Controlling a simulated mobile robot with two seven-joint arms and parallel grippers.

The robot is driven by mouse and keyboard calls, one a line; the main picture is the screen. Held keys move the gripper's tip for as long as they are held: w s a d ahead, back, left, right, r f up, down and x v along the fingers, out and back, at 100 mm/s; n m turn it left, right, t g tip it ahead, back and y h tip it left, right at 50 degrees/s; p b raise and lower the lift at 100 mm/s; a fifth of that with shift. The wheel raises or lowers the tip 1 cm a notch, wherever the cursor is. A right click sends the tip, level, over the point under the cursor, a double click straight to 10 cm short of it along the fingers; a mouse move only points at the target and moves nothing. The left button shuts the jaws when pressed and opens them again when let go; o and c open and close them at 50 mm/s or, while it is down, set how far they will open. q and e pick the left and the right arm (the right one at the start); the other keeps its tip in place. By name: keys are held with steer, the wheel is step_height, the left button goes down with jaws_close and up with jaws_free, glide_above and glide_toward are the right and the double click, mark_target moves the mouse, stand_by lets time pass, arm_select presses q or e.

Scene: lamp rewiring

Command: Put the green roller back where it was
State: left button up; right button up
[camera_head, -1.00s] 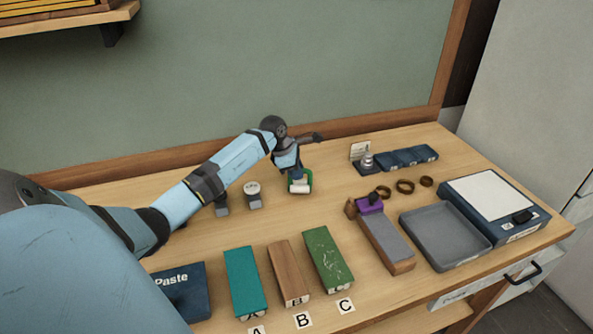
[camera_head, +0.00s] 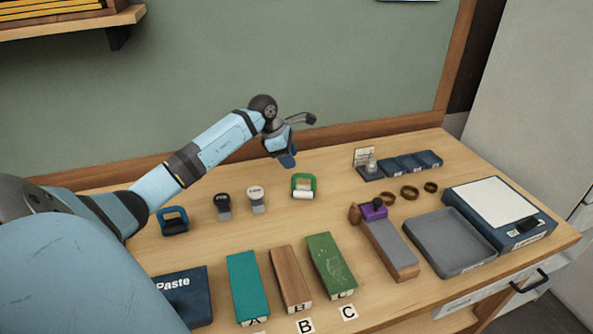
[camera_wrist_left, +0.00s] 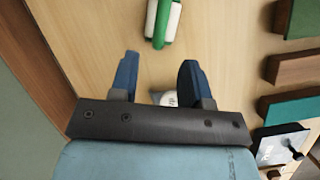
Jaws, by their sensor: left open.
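The green roller (camera_head: 304,186), with a green frame and a white cylinder, lies on the table near the back middle. It also shows at the top of the left wrist view (camera_wrist_left: 163,22). My left gripper (camera_head: 290,163) is raised above the table, behind and a little left of the roller, and apart from it. In the left wrist view its two blue fingers (camera_wrist_left: 158,75) are spread with nothing between the tips. My right gripper is not in view.
Left of the roller are two small stamp-like tools (camera_head: 256,199) and a blue roller-like tool (camera_head: 174,221). In front lie blocks in teal (camera_head: 247,288), brown (camera_head: 291,279) and green (camera_head: 330,265). A grey tray (camera_head: 446,240) and dark rings (camera_head: 410,192) are to the right.

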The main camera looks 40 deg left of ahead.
arm_select(q)
steer(key=shift+v, duration=1.95)
